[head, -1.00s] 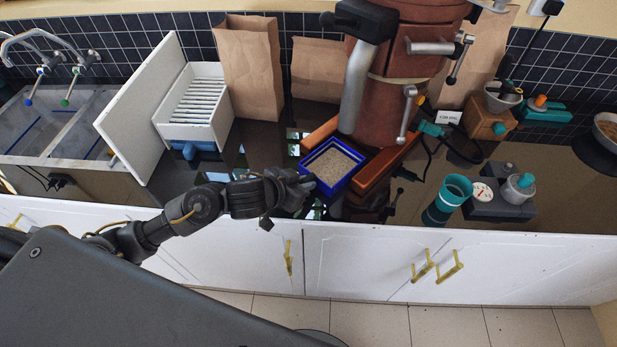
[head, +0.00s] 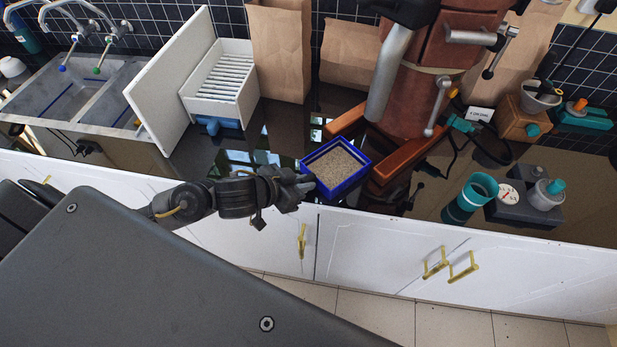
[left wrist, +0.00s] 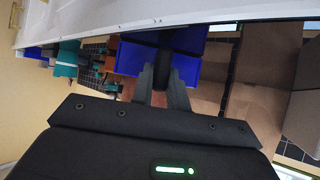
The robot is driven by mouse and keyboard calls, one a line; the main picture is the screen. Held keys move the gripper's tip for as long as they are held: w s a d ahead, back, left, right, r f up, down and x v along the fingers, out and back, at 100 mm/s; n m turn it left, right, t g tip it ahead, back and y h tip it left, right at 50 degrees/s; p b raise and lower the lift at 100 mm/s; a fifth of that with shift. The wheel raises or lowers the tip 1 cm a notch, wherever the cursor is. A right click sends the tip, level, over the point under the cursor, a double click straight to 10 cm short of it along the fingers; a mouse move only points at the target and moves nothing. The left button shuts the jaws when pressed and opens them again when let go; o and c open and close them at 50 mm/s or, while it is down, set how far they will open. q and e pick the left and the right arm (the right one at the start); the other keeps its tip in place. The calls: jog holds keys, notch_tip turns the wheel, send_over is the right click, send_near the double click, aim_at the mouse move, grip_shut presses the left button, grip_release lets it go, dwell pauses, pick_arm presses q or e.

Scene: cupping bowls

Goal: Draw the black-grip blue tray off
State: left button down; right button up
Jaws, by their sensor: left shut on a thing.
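The blue tray (head: 347,185) is a square open box holding pale beige grains. It sits level at the front of the brown machine, partly out from between two wooden rails (head: 405,165). My left gripper (head: 304,184) is at the tray's left front side. In the left wrist view, its fingers (left wrist: 163,84) are closed around the black grip (left wrist: 163,66), with blue tray wall (left wrist: 188,64) on both sides. The grip is mostly hidden by the fingers in the head view. My right gripper is in neither view.
The brown machine (head: 405,100) with grey handles stands behind the tray. A teal cup (head: 468,197) and a dark scale (head: 510,205) stand to the right. A white slatted box (head: 218,85) and paper bags (head: 280,50) stand behind left. Dark counter is clear left of the tray.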

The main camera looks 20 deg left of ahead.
pick_arm(q)
jog(key=shift+s+a+b, duration=0.15)
jog(key=shift+s+a, duration=0.15)
jog(key=shift+s, duration=0.3)
jog(key=shift+s+a+b, duration=0.2)
jog(key=shift+s+a, duration=0.1)
jog(key=shift+s, duration=0.35)
jog(key=shift+s+a+b, duration=0.15)
jog(key=shift+s+a, duration=0.15)
jog(key=shift+s, duration=0.3)
jog(key=shift+s+a, duration=0.15)
jog(key=shift+s, duration=0.15)
